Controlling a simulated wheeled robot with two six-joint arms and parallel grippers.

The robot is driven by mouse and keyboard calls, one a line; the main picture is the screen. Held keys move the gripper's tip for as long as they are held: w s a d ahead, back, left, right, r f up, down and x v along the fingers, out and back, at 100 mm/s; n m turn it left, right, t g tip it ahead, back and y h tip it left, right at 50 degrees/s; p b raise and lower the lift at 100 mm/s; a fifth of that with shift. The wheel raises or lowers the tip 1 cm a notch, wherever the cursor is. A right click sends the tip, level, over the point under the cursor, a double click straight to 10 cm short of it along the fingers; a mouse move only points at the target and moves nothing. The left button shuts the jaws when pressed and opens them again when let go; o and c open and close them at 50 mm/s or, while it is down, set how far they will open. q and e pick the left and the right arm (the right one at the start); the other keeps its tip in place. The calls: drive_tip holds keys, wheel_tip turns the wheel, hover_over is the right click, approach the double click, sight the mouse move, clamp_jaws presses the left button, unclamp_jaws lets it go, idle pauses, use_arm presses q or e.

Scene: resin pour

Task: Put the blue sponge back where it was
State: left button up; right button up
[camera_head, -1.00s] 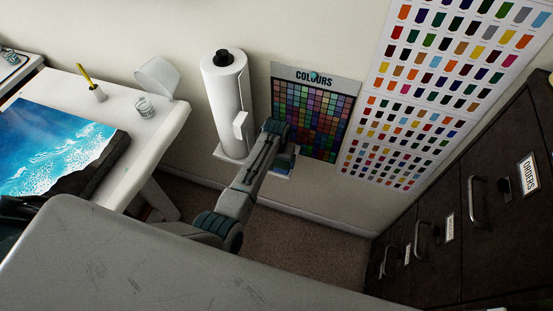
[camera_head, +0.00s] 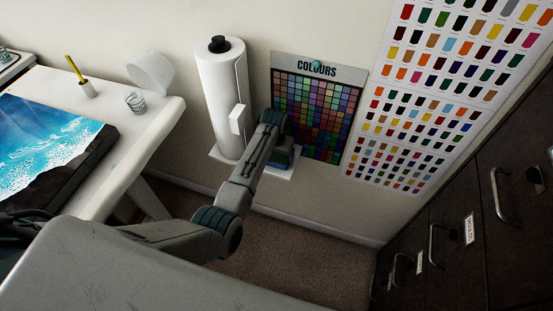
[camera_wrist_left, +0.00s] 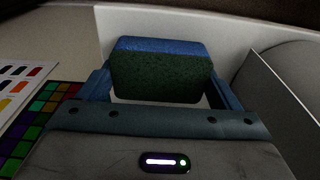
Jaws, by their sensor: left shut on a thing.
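My left gripper (camera_head: 282,150) is shut on the blue sponge (camera_head: 284,159), which is mostly hidden behind the wrist in the head view. In the left wrist view the sponge (camera_wrist_left: 162,72) sits between the two fingers, with a blue layer and a dark green layer. The gripper is at a small white shelf (camera_head: 272,170) on the wall, right of the paper roll. The sponge is over or at the shelf's right part; I cannot tell whether it touches the shelf. My right gripper is not in view.
A tall white paper roll (camera_head: 221,100) stands on the shelf's left part, close to my wrist. A colour chart (camera_head: 318,110) hangs behind the gripper. Dark drawers (camera_head: 450,235) stand at right. A white table (camera_head: 150,125) with a cup and blue artwork is at left.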

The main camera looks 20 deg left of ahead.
sight(275, 158)
use_arm(q)
drive_tip(key=o, duration=0.7)
drive_tip(key=shift+f, duration=0.1)
drive_tip(key=r, duration=0.4)
drive_tip(key=s+r, duration=0.1)
drive_tip(key=r, duration=0.3)
drive_tip(key=r+b, duration=0.1)
drive_tip(key=r, duration=0.3)
drive_tip(key=shift+s, duration=0.2)
